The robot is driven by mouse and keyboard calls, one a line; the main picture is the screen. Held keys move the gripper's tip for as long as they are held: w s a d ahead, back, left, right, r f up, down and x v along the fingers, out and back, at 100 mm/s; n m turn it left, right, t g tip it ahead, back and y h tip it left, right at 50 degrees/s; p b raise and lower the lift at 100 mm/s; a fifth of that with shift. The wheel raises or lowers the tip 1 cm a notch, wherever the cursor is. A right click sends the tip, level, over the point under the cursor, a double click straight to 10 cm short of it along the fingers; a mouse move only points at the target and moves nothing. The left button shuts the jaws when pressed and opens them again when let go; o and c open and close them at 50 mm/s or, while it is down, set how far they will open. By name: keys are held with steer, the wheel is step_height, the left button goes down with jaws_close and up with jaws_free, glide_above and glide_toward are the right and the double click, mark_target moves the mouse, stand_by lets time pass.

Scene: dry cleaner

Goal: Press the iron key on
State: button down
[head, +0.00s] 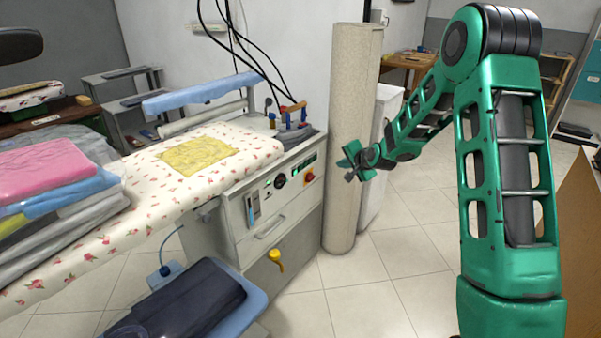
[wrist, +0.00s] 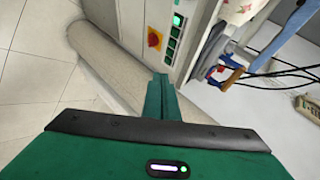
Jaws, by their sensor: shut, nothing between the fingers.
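The ironing machine (head: 262,205) stands at the centre of the head view. Its control panel shows a round gauge (head: 280,181), a red and yellow knob (head: 310,177) and a small green-lit key row (head: 304,163). In the wrist view the key row (wrist: 173,40) has several keys, some glowing green, beside the red and yellow knob (wrist: 154,39). I cannot read which one is the iron key. My gripper (head: 352,164) is shut and empty, right of the panel and apart from it. Its shut fingertips (wrist: 160,82) point toward the panel in the wrist view.
A tall beige roll (head: 347,120) stands right beside the machine, close behind my gripper. Black cables (head: 255,60) hang above the machine. A floral ironing board (head: 140,195) bears a yellow cloth (head: 198,155). Folded laundry (head: 55,170) is at left. The tiled floor (head: 365,300) in front is clear.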

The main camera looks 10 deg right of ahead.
mark_target(300, 169)
steer(key=w+a+f+m+t, duration=0.4)
steer(key=w+f+m, duration=0.25)
steer(key=w, duration=0.25)
step_height(300, 169, down, 8)
steer(key=w+d+m+t+h, duration=0.1)
steer(key=w+m+t+h, duration=0.1)
steer(key=m, duration=0.6)
steer(key=shift+d+t+h, duration=0.25)
steer(key=shift+t+h, duration=0.35)
steer(key=shift+t, duration=0.3)
steer(key=shift+a+r, duration=0.1)
steer(key=w+a, duration=0.5)
steer(key=w, duration=0.1)
steer(key=shift+w+a, duration=0.25)
steer(key=shift+a, duration=0.05)
steer(key=shift+w+a, duration=0.1)
stand_by(0.7)
steer(key=shift+w+a, duration=0.15)
